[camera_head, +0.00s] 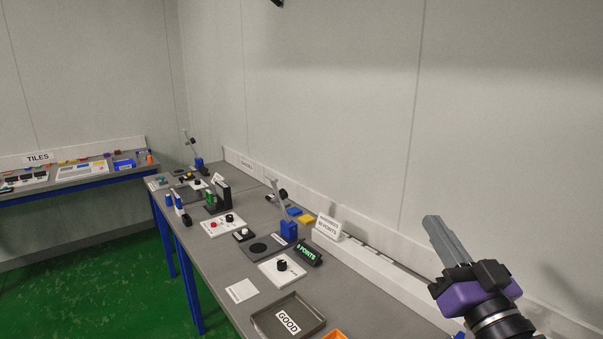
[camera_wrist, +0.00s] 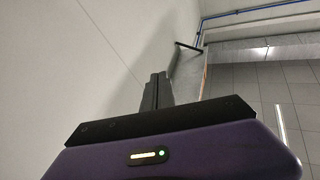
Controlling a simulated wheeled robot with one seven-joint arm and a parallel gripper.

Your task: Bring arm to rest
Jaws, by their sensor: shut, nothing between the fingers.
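My gripper (camera_head: 432,221) is raised at the right of the head view, above the right part of the long bench and in front of the pale wall. Its two grey fingers lie together, shut with nothing between them, and point up and to the left. In the wrist view the closed fingers (camera_wrist: 158,76) stand up against the wall and ceiling, touching nothing. Most of my arm is outside the head view.
The grey bench (camera_head: 215,255) runs along the wall below. It carries a GOOD tray (camera_head: 318,320), an orange bin (camera_head: 334,335), a green-lit display (camera_head: 308,253) and a blue-based stand (camera_head: 289,231). A TILES bench (camera_head: 60,196) stands far left. The green floor (camera_head: 95,285) looks clear.

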